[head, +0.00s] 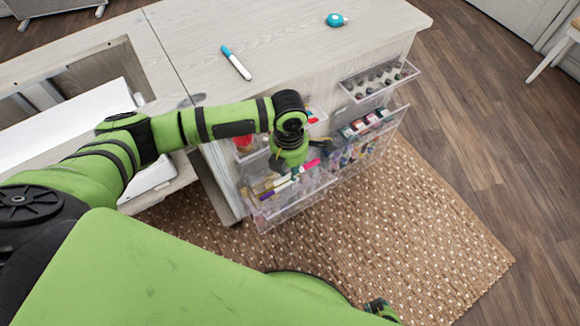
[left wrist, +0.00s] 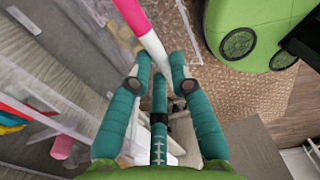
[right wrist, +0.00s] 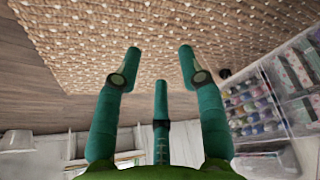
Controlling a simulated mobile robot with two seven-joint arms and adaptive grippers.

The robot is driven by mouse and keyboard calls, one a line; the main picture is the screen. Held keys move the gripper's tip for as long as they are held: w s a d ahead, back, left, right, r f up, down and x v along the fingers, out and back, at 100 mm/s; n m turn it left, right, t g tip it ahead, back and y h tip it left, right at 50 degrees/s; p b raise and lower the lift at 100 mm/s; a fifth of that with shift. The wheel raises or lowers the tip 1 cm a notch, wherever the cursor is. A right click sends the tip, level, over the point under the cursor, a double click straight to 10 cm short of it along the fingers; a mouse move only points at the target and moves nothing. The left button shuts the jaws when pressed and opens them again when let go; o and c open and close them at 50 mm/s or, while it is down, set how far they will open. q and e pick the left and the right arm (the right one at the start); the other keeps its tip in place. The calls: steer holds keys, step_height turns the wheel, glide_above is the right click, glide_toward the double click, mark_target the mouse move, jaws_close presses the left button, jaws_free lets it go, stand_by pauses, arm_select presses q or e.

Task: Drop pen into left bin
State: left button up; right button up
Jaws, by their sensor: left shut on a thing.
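A pink-and-white pen (head: 311,164) is in the grasp of my left gripper (head: 291,168), above the clear left bin (head: 292,213) on the cabinet's side. In the left wrist view the pen (left wrist: 148,35) runs up between the fingertips of my left gripper (left wrist: 160,68). A white pen with a blue cap (head: 237,63) lies on the cabinet top. A purple-tipped pen (head: 266,195) shows at the left bin, below the gripper. My right gripper (right wrist: 160,56) is open and empty over the woven rug.
More clear bins hang to the right: an upper one (head: 407,72) with small bottles and a lower one (head: 403,112) with colourful supplies. A blue tape measure-like item (head: 336,19) sits on the cabinet top (head: 290,40). The rug (head: 420,215) is clear.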

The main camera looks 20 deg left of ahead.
arm_select(q)
step_height(320, 180, down, 4)
steer(key=b, duration=0.3)
steer(key=shift+r, duration=0.15)
steer(key=shift+f+b, duration=0.7)
steer(key=shift+b, duration=0.25)
steer(key=shift+f+b, duration=0.45)
arm_select(e)
steer(key=shift+w+a+r+g, duration=0.1)
steer(key=shift+w+a+g, duration=0.6)
steer(key=shift+w, duration=0.4)
steer(key=shift+a, duration=0.1)
arm_select(q)
steer(key=o, duration=0.8)
step_height(320, 180, up, 12)
steer(key=shift+a+r, duration=0.1)
steer(key=shift+a, duration=0.05)
